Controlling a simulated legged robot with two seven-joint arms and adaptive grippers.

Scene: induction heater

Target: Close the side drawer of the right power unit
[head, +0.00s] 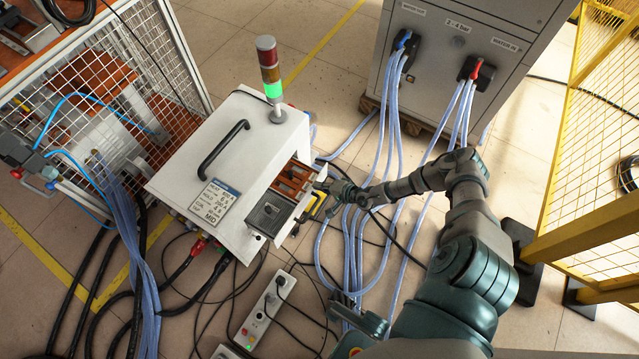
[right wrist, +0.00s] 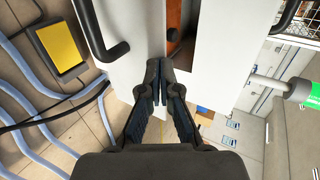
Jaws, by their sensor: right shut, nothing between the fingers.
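The power unit (head: 215,150) is a white box with a black top handle and a signal tower lit green. Its side drawer (head: 306,203) stands open on the right side, with orange-brown parts showing inside. In the right wrist view, the drawer's white front panel (right wrist: 135,25) carries a black handle (right wrist: 108,50), and a gap separates it from the white housing (right wrist: 220,40). My right gripper (head: 322,186) is shut and empty at the drawer; its tips (right wrist: 157,82) are close to the panel, contact unclear. A dark gripper-like part (head: 347,308) low in the head view may be my left gripper; its jaws are unclear.
A grey cabinet (head: 455,80) with pale blue hoses (head: 395,110) stands behind, and the hoses run beside my right arm. A yellow fence (head: 590,190) is at the right, a mesh cage (head: 90,95) at the left. Cables and a power strip (head: 265,310) lie in front.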

